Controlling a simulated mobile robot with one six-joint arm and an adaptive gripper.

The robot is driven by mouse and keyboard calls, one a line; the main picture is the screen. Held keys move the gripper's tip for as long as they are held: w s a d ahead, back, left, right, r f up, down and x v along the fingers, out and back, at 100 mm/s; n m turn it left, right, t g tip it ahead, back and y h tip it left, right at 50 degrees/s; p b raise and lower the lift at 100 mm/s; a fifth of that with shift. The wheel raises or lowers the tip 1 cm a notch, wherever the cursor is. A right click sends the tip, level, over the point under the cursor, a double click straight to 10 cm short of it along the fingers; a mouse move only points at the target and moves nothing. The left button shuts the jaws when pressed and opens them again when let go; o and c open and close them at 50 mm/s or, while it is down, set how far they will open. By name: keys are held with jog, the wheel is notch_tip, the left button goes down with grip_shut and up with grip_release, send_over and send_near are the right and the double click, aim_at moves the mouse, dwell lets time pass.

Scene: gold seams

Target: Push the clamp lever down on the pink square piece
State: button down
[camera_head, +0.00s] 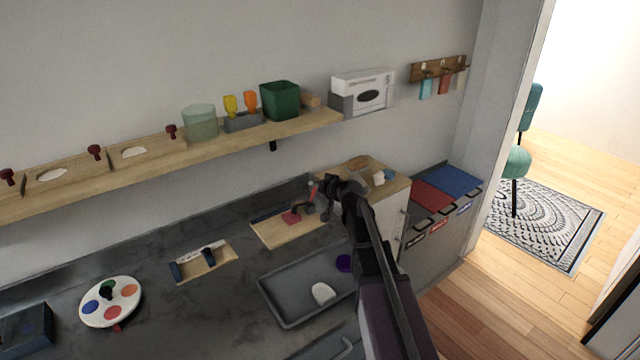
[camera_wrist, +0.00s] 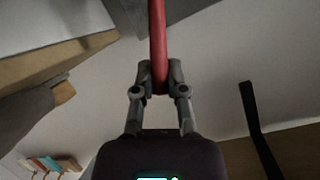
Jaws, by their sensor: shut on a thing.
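A pink square piece (camera_head: 291,217) lies on a light wooden board (camera_head: 272,235) on the dark counter. A red clamp lever (camera_head: 313,190) stands up just right of the piece, close to my gripper (camera_head: 322,205). In the wrist view, my gripper (camera_wrist: 159,82) is shut on the red lever (camera_wrist: 158,35), which runs up and out of the picture. My arm and gripper hide the board's right end and much of the clamp, so I cannot tell how the clamp meets the piece.
A grey tray (camera_head: 287,313) with a white piece (camera_head: 323,293) and a purple ring (camera_head: 344,263) lies in front. A small wooden fixture (camera_head: 204,265) is to the left. The wall shelf (camera_head: 240,135) runs behind and above. A wooden-topped cabinet (camera_head: 393,190) stands right.

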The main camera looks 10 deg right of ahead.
jog(key=shift+s+a+r+n+h, duration=0.2)
jog(key=shift+a+n+h, duration=0.2)
jog(key=shift+a+n, duration=0.3)
jog(key=c, duration=0.7)
grip_release()
jog(key=shift+s+a, duration=0.1)
jog(key=shift+a, duration=0.05)
jog(key=shift+o, duration=0.2)
jog(key=shift+d, duration=0.25)
